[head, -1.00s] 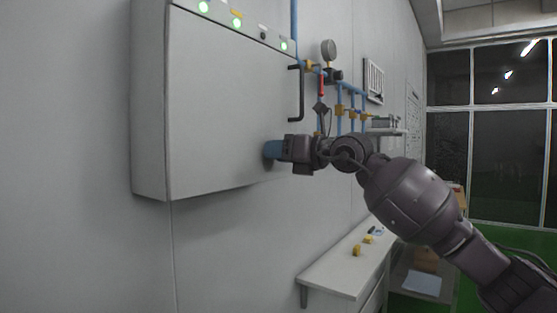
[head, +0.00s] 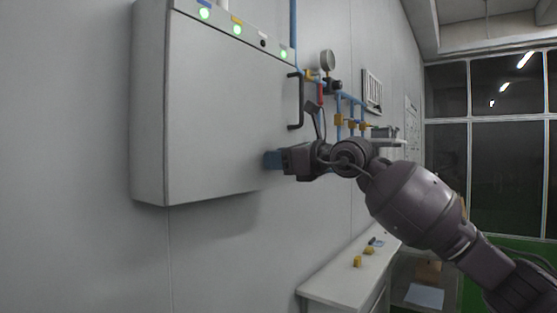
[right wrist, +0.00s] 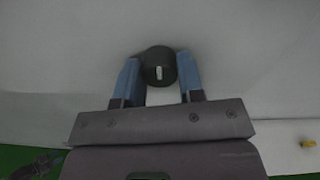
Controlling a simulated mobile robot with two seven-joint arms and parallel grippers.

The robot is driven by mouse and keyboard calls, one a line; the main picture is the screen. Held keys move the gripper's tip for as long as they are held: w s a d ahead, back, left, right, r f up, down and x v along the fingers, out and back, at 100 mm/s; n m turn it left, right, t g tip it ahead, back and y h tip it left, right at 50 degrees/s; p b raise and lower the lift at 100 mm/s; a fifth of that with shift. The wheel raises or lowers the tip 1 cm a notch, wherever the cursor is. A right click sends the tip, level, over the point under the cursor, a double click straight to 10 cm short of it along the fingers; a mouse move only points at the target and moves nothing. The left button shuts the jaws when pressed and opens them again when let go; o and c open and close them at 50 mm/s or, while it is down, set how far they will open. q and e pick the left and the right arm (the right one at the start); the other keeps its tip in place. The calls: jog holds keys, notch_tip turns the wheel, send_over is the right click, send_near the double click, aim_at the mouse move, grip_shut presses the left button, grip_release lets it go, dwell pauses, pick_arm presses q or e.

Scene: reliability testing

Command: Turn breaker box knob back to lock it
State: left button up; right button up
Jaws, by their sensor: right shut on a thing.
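The breaker box (head: 215,110) is a large pale grey cabinet on the wall, its door closed, in the left half of the head view. Its knob (right wrist: 158,66) is round and black with a short white mark that stands about upright in the right wrist view. My right gripper (head: 272,160) is at the lower right of the door in the head view. Its blue fingers (right wrist: 160,80) stand on both sides of the knob and are shut on it. The gripper hides the knob in the head view.
A black handle (head: 297,100) is on the door's right edge, above my gripper. Blue pipes with a gauge (head: 327,61) run along the wall beyond. A white bench (head: 345,285) with small yellow pieces (head: 357,262) stands below right.

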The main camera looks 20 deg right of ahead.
jog(key=o, duration=0.9)
jog(key=b+v, duration=0.1)
jog(key=v, duration=0.9)
jog(key=shift+s+d, duration=0.25)
jog(key=shift+s, duration=0.05)
jog(key=shift+r, duration=0.1)
